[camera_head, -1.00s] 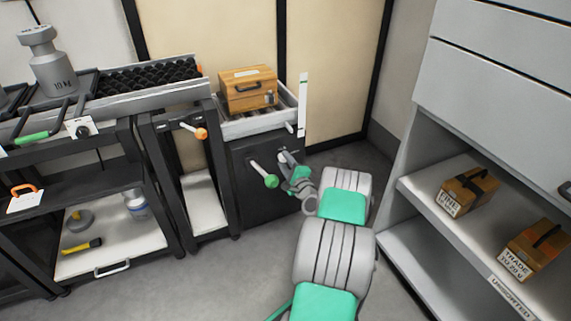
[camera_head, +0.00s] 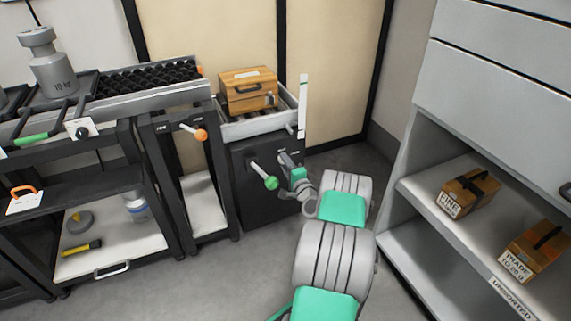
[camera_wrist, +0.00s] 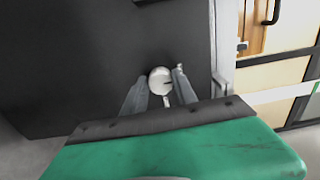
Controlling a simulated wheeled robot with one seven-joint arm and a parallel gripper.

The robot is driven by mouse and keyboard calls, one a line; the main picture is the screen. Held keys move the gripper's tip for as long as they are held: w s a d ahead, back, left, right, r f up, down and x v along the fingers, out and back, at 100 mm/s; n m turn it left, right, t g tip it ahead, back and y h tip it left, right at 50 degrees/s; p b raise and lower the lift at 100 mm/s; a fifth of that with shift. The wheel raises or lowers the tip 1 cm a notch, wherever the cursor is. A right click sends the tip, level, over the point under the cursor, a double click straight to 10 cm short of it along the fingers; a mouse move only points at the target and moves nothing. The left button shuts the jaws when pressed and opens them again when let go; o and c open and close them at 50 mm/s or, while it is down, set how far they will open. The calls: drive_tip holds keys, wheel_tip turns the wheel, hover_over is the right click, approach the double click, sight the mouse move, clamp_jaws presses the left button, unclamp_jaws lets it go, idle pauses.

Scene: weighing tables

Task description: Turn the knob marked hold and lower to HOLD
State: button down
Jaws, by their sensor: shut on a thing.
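The knob (camera_wrist: 159,79) is a pale round piece with a dark pointer mark, on the dark front of a cabinet (camera_head: 255,205). My gripper (camera_wrist: 155,88) has one finger on each side of the knob and is shut on it. In the head view my gripper (camera_head: 287,163) reaches the upper right of the cabinet front. It hides the knob there. Small pale marks show beside it, too small to read, so I cannot tell the knob's setting.
A green-tipped lever (camera_head: 264,176) sticks out just left of my gripper. A wooden case (camera_head: 248,88) rests in the tray above. An open shelf unit (camera_head: 410,187) with wooden boxes stands at the right. Bare floor lies in front.

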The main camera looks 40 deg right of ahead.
drive_tip(key=c, duration=1)
unclamp_jaws()
drive_tip(key=p+v, duration=0.2)
drive_tip(key=v, duration=0.5)
drive_tip(key=shift+s+p, duration=0.35)
drive_tip(key=shift+s, duration=0.05)
drive_tip(key=shift+a, duration=0.15)
